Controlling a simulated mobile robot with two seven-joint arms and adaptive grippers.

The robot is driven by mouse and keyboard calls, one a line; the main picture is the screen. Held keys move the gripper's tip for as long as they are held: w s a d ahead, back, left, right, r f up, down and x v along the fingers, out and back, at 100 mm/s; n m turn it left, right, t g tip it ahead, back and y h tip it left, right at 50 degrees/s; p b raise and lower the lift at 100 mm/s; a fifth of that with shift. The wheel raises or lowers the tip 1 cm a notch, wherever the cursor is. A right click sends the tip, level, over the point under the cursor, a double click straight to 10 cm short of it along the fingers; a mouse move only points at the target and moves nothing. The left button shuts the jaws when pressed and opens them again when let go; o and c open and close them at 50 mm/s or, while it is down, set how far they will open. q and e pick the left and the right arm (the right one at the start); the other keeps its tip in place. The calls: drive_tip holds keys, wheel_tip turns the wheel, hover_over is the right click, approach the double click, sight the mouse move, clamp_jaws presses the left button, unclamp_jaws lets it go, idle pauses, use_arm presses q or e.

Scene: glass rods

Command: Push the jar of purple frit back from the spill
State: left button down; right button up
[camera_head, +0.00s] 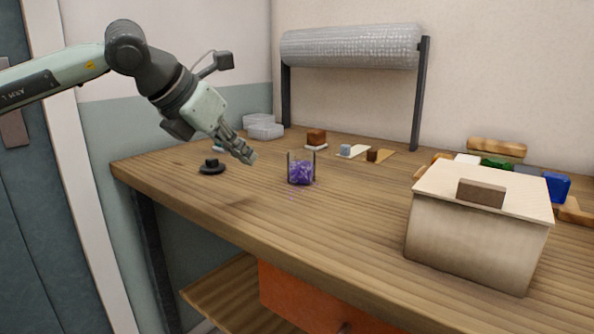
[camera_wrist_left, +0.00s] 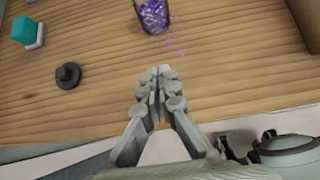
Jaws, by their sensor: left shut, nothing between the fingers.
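The jar of purple frit (camera_head: 301,170) is a clear glass jar holding purple pieces, standing on the wooden bench. It also shows at the top of the left wrist view (camera_wrist_left: 153,14). The spill, a scatter of small purple grains (camera_wrist_left: 174,45), lies on the wood beside the jar's base, on the side toward my left gripper in the wrist view. My left gripper (camera_head: 247,156) is shut and empty, pointing down to the left of the jar and apart from it. In the wrist view its fingertips (camera_wrist_left: 160,72) are together. My right gripper is out of view.
A small black knobbed disc (camera_head: 212,167) sits on the bench left of the jar. Clear containers (camera_head: 264,128) and a brown block (camera_head: 316,138) stand behind. A large lidded box (camera_head: 478,228) fills the right front. Wood between gripper and jar is clear apart from grains.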

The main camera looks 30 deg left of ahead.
sight(293, 181)
use_arm(q)
drive_tip(key=shift+w+d+f, duration=0.1)
drive_tip(key=shift+w+f, duration=0.25)
drive_tip(key=shift+f, duration=0.2)
drive_tip(key=p+x, duration=0.1)
drive_tip(key=x, duration=0.2)
drive_tip(key=shift+w+d+f, duration=0.1)
drive_tip(key=shift+w, duration=0.05)
drive_tip(key=p+x, duration=0.1)
drive_tip(key=x, duration=0.4)
drive_tip(key=shift+w+p, duration=0.15)
drive_tip(key=shift+p, duration=0.2)
drive_tip(key=shift+w+p, duration=0.5)
drive_tip(key=shift+w, duration=1.25)
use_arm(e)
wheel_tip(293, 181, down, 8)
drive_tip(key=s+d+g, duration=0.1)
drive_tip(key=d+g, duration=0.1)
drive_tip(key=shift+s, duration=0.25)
